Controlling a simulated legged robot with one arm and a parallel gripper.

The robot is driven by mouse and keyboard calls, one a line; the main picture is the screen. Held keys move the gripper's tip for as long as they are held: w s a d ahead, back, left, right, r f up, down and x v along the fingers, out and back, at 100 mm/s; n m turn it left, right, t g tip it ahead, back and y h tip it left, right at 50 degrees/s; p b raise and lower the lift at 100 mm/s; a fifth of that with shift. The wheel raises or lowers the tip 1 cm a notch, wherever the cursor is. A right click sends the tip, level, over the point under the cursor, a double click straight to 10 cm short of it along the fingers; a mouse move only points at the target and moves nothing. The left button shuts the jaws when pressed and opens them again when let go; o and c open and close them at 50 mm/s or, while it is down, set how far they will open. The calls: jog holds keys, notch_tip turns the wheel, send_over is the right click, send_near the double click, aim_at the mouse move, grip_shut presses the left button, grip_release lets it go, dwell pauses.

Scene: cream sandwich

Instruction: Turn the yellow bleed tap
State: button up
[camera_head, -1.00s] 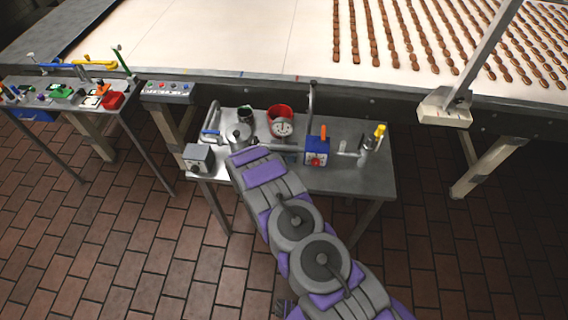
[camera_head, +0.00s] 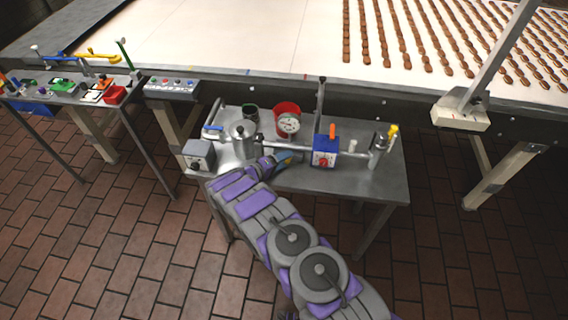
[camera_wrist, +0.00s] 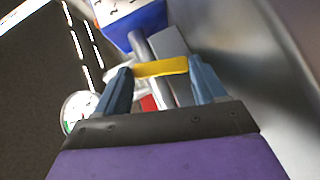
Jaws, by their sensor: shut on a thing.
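My gripper (camera_head: 286,161) is at the pipe on the metal bench, below the dial gauge and left of the blue box. In the wrist view its two blue fingers (camera_wrist: 160,83) are closed on the ends of a short yellow bar, which looks like the yellow bleed tap (camera_wrist: 160,68). A grey pipe (camera_wrist: 142,45) runs behind the bar. In the head view only a small yellow bit shows at the fingertips. A separate yellow handle (camera_head: 393,132) stands at the right end of the pipe.
A blue box (camera_head: 325,150) with an orange lever stands right of my gripper. A dial gauge (camera_head: 289,123), a red pot (camera_head: 286,107) and a silver pot (camera_head: 243,139) stand close by. A grey box (camera_head: 199,156) is at the bench's left end. The conveyor lies behind.

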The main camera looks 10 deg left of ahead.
jog(key=shift+s+a+f, duration=0.1)
jog(key=shift+s+f, duration=0.1)
jog(key=shift+f, duration=0.1)
jog(key=o, duration=1)
jog(key=shift+a, duration=0.1)
jog(key=shift+o, duration=0.2)
jog(key=p+v, duration=0.1)
jog(key=v, duration=1.6)
jog(key=shift+p, duration=0.4)
